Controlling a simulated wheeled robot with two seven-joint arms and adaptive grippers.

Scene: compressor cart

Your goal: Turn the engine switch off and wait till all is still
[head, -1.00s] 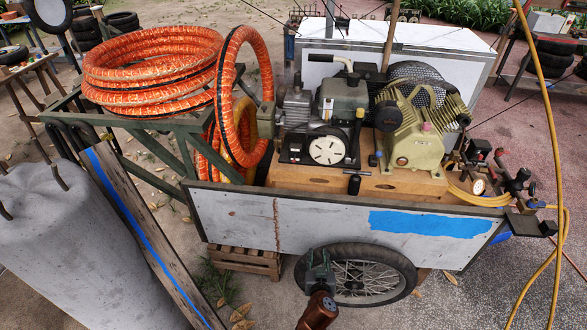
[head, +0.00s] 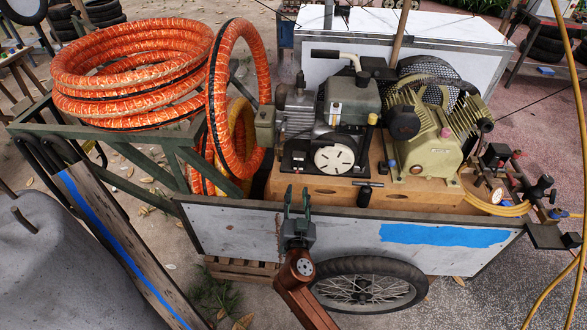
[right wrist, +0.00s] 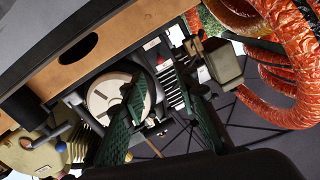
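The engine (head: 350,105) sits on the wooden deck of the cart, with a white round starter disc (head: 333,157) on its front. The disc also shows in the right wrist view (right wrist: 108,97). I cannot make out the engine switch for certain. My right gripper (head: 297,192) points up in front of the cart's near side panel, lower left of the disc. In the right wrist view its two green fingers (right wrist: 168,112) are spread with nothing held between them, apart from the engine. My left gripper is not in view.
The olive compressor (head: 432,140) stands right of the engine, with a black T-handle (head: 367,190) on the deck front. Orange hose coils (head: 130,75) hang at the left. The grey-white cart side panel (head: 440,237) and wheel (head: 368,287) lie below. A yellow hose (head: 580,120) hangs at the right.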

